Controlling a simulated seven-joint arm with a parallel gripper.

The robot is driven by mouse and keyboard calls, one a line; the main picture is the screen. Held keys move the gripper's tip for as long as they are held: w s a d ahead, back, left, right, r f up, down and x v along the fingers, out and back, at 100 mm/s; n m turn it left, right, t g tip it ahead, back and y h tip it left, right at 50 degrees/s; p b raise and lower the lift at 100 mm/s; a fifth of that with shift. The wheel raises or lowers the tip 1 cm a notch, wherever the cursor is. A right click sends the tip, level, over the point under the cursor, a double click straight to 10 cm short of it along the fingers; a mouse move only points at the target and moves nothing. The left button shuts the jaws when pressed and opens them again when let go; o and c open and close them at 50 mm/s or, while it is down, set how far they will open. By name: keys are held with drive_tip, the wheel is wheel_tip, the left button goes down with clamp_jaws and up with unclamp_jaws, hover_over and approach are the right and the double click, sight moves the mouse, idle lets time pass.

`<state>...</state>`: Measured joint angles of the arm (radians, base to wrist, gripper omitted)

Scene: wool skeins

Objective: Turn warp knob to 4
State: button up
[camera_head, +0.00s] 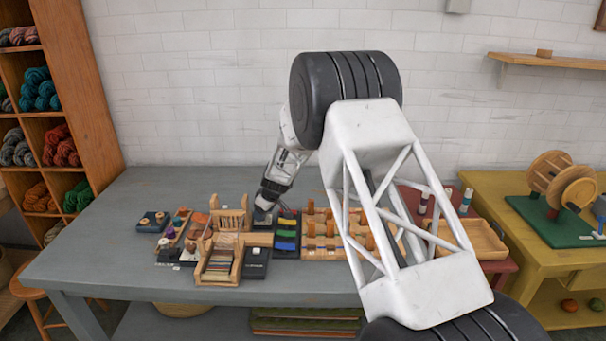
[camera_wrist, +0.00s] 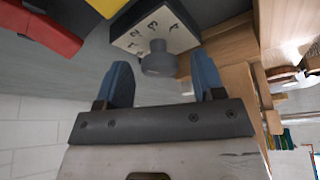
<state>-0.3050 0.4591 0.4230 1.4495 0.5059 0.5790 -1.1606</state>
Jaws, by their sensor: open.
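The warp knob (camera_wrist: 158,60) is a grey round knob on a dark box with a pale dial plate (camera_wrist: 139,36). Several small digits are printed around it. They are blurred and rotated, and I cannot tell which one the knob points to. My gripper (camera_wrist: 162,76) is open, with its blue fingers on either side of the knob in the wrist view. I see no finger clearly touching the knob. In the head view my gripper (camera_head: 262,203) is low over the grey table, and the knob is mostly hidden there.
A small wooden loom (camera_head: 222,262) stands left of my gripper. A dark tray with coloured strips (camera_head: 286,236) and a wooden peg rack (camera_head: 322,246) stand to its right. A red piece (camera_wrist: 40,30) shows at the wrist view's upper left. The table's left part (camera_head: 105,235) is clear.

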drive_tip(key=n+g, duration=0.1)
drive_tip(key=n, duration=0.1)
drive_tip(key=n+g, duration=0.1)
drive_tip(key=n, duration=0.2)
drive_tip(key=shift+w+y, duration=0.15)
drive_tip(key=shift+y, duration=0.25)
drive_tip(key=n+g, duration=0.1)
drive_tip(key=n, duration=0.1)
drive_tip(key=n+g, duration=0.1)
drive_tip(key=n, duration=0.2)
drive_tip(key=shift+w, duration=0.1)
drive_tip(key=v, duration=0.8)
drive_tip(key=s+d+r+m, duration=0.3)
drive_tip(key=s+d+r, duration=0.2)
drive_tip(key=s+r, duration=0.2)
drive_tip(key=s+d+r+m+t+h, duration=0.1)
drive_tip(key=s+d+r+m, duration=0.2)
drive_tip(key=s+d+r, duration=0.3)
drive_tip(key=shift+s+d+r, duration=0.35)
drive_tip(key=shift+s+r, duration=0.45)
drive_tip(key=shift+r, duration=0.9)
drive_tip(key=w+a+f+m+t, duration=0.1)
drive_tip(key=w+a+f+m, duration=0.1)
drive_tip(key=w+a+f, duration=0.3)
drive_tip(key=w+a+f+m+t, duration=0.2)
drive_tip(key=w+a+f, duration=0.4)
drive_tip(key=f, duration=0.5)
drive_tip(key=shift+a+f+m, duration=0.25)
drive_tip(key=shift+a+m, duration=0.15)
drive_tip(key=shift+a, duration=0.35)
